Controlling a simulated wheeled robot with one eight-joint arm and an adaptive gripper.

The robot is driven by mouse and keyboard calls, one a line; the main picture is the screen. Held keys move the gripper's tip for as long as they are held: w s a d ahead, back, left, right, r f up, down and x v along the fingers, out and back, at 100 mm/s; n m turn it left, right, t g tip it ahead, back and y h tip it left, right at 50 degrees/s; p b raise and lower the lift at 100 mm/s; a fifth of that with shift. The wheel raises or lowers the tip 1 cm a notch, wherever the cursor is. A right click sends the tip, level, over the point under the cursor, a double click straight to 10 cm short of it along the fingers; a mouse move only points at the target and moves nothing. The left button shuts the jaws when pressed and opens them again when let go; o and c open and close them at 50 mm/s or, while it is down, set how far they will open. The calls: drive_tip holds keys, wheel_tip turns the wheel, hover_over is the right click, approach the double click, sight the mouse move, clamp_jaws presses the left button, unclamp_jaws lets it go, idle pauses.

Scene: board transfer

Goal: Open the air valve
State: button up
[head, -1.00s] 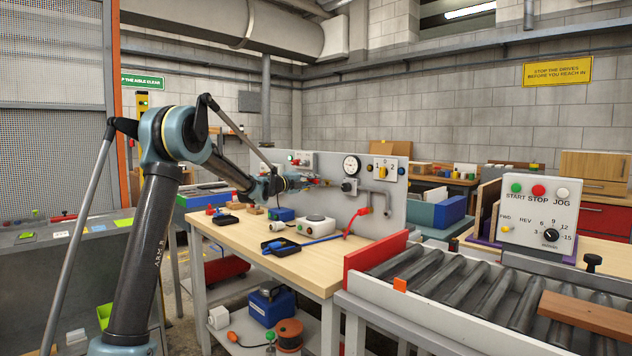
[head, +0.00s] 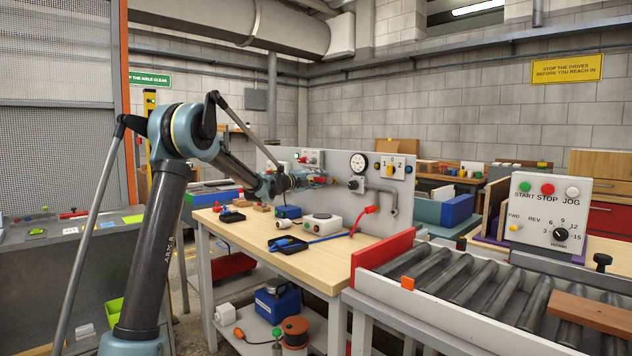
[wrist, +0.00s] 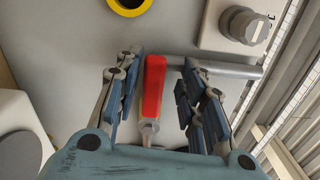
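The air valve's red lever (wrist: 153,88) shows in the wrist view, on a pale stem next to a grey pipe (wrist: 225,68) on the panel. My gripper (wrist: 158,95) is open, with one finger on each side of the lever. A narrow gap shows on both sides, so neither finger appears to press on it. In the head view my gripper (head: 318,181) is at the face of the grey panel (head: 338,206), left of the pressure gauge (head: 359,163). The lever is too small and covered there to make out clearly.
Below the panel, the wooden workbench (head: 340,260) holds a blue hose with a red end (head: 371,209), a black tray (head: 289,245) and a white box (head: 322,222). A roller conveyor (head: 470,283) stands to the right. In the wrist view, a grey knob (wrist: 245,25) is close by.

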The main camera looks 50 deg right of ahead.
drive_tip(key=w+a, duration=0.2)
drive_tip(key=a, duration=0.9)
drive_tip(key=shift+a, duration=0.4)
drive_tip(key=shift+w, duration=0.1)
drive_tip(key=w+a+f+m+t+y, duration=0.25)
drive_tip(key=a+m, duration=0.35)
drive_tip(key=a, duration=0.7)
drive_tip(key=w+a+f+m+t+y, duration=0.1)
drive_tip(key=w+a+f+m+y, duration=0.3)
drive_tip(key=a, duration=0.8)
drive_tip(key=w+a+f+m+t, duration=0.1)
drive_tip(key=a+f+m, duration=0.1)
drive_tip(key=a+m, duration=0.8)
drive_tip(key=s+a+f+m+y, duration=0.3)
drive_tip(key=a+f, duration=0.4)
drive_tip(key=a, duration=0.7)
drive_tip(key=s+a+f+m+y, duration=0.4)
drive_tip(key=s+a+f, duration=0.3)
drive_tip(key=a, duration=0.7)
drive_tip(key=s+a+f+m+y, duration=0.4)
drive_tip(key=s+a+f, duration=0.3)
drive_tip(key=a, duration=0.8)
drive_tip(key=shift+s+f+m+t, duration=0.15)
drive_tip(key=shift+f+m+t, duration=0.3)
drive_tip(key=shift+m, duration=0.35)
